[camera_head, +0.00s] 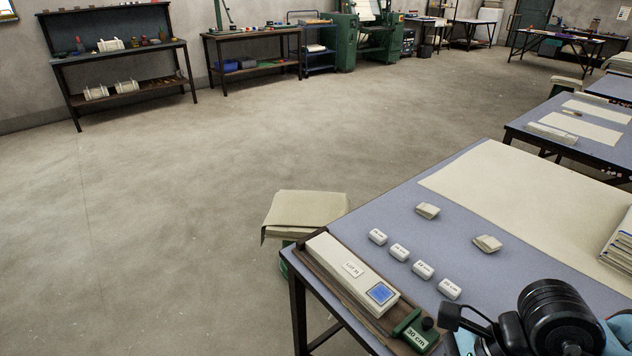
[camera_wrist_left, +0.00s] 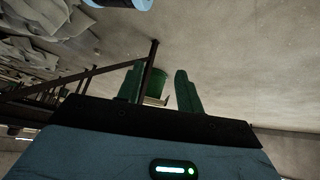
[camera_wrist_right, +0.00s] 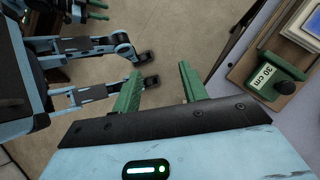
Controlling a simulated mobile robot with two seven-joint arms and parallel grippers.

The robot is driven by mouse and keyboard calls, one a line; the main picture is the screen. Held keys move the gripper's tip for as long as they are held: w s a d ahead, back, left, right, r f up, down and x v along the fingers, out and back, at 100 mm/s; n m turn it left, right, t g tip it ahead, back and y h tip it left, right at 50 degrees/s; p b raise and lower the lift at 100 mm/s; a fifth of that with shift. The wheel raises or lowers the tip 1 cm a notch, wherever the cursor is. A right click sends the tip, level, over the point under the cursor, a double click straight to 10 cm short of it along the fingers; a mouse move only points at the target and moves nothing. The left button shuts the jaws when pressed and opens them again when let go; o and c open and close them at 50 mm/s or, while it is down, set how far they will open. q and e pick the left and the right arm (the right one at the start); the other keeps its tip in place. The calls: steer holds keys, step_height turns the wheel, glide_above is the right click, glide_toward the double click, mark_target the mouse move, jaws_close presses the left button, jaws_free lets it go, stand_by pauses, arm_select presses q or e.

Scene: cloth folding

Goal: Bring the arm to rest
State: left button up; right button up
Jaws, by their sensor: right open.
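My left gripper (camera_wrist_left: 158,88) shows in the left wrist view with its two green fingers apart and nothing between them. Behind it are the floor and a dark metal frame. My right gripper (camera_wrist_right: 160,88) shows in the right wrist view, also with its green fingers apart and empty. It is beside the table edge, to the left of the green block marked 30 cm (camera_wrist_right: 270,80). In the head view, part of my arm (camera_head: 555,315) covers the table's near right corner. Neither pair of fingertips shows in the head view.
The blue-grey table (camera_head: 385,222) carries a large pale cloth (camera_head: 520,195), two small folded pieces (camera_head: 428,210), several white labelled blocks (camera_head: 398,252) and a measuring device (camera_head: 350,270). A cloth-covered stool (camera_head: 305,208) stands by its left edge. The floor (camera_head: 190,200) to the left is clear.

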steer(key=s+a+r+m+t+y+p, duration=0.2)
steer(key=a+r+m+t+y+p, duration=0.2)
steer(key=a+r+m+y, duration=0.75)
steer(key=d+f+m+t+h+p, duration=0.2)
steer(key=d+f+m+t+h, duration=0.25)
steer(key=m, duration=0.55)
steer(key=w+d+f+m+t+h+p, duration=0.1)
steer(key=d+f+m+t+h, duration=0.4)
steer(key=m, duration=0.5)
steer(key=d+f+m+t+h+p, duration=0.2)
steer(key=d+f+m+t+h, duration=0.3)
steer(key=m, duration=0.6)
arm_select(q)
steer(key=w+r+t+p, duration=0.1)
steer(key=w+r, duration=0.5)
steer(key=r, duration=0.6)
steer(key=shift+a+t, duration=0.25)
steer(key=shift+t, duration=0.35)
arm_select(e)
steer(key=s+d+f+m+g+h, duration=0.1)
steer(key=s+d+f+m+g, duration=0.1)
steer(key=s+f+m+g, duration=0.5)
steer(key=s+f+g, duration=0.2)
steer(key=s+f, duration=0.4)
steer(key=s, duration=0.2)
steer(key=shift+s+f+h, duration=0.15)
steer(key=shift+f+h, duration=0.15)
steer(key=shift+h, duration=0.1)
